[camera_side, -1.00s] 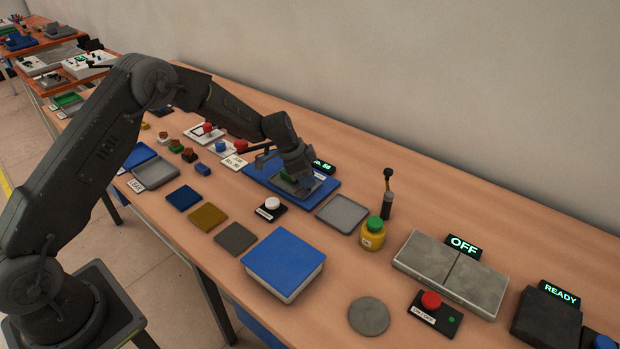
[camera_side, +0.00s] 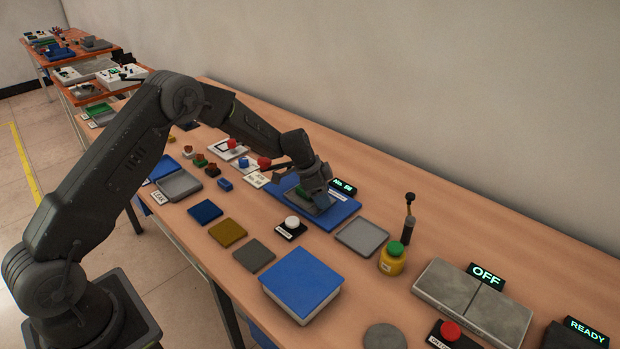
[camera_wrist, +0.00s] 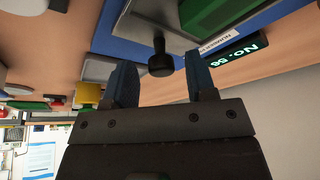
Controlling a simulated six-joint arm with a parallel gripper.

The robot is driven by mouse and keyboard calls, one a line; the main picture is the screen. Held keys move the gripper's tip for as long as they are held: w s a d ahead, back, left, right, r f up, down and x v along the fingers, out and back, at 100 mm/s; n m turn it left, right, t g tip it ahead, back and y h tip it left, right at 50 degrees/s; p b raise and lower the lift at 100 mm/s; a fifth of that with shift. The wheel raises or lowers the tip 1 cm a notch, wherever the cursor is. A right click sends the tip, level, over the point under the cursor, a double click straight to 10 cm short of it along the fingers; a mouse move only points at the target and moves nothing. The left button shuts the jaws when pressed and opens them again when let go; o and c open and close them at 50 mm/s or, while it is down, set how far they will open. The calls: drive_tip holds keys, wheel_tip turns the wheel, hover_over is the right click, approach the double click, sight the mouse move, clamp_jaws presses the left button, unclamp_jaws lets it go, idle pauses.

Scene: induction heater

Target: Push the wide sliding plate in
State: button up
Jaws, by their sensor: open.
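A blue base (camera_side: 340,214) with a display reading about "No. 56" (camera_side: 344,187) stands mid-table in the side view. A grey plate (camera_wrist: 142,14) lies on it in the wrist view, with a black knob (camera_wrist: 160,58) and a green piece (camera_wrist: 212,14) beside the knob. My gripper (camera_side: 318,204) is low over the base and hides much of the plate in the side view. In the wrist view my gripper (camera_wrist: 160,82) is open, and the knob appears between its two blue fingers. I cannot tell whether a finger touches the knob.
A white button on a black box (camera_side: 291,223) and a grey tray (camera_side: 362,236) stand close to the base. Blue, brown and grey squares lie along the front edge.

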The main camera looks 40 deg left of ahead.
drive_tip(key=shift+d, duration=0.5)
drive_tip(key=shift+d+r, duration=0.25)
drive_tip(key=shift+d, duration=0.95)
drive_tip(key=v, duration=1.4)
drive_tip(key=s+d+r+n+y, duration=0.1)
drive_tip(key=s+d+r+n, duration=0.2)
drive_tip(key=s+r, duration=0.8)
drive_tip(key=shift+s+d+r+n+t, duration=0.25)
drive_tip(key=shift+s+d+t, duration=0.2)
drive_tip(key=shift+s, duration=0.8)
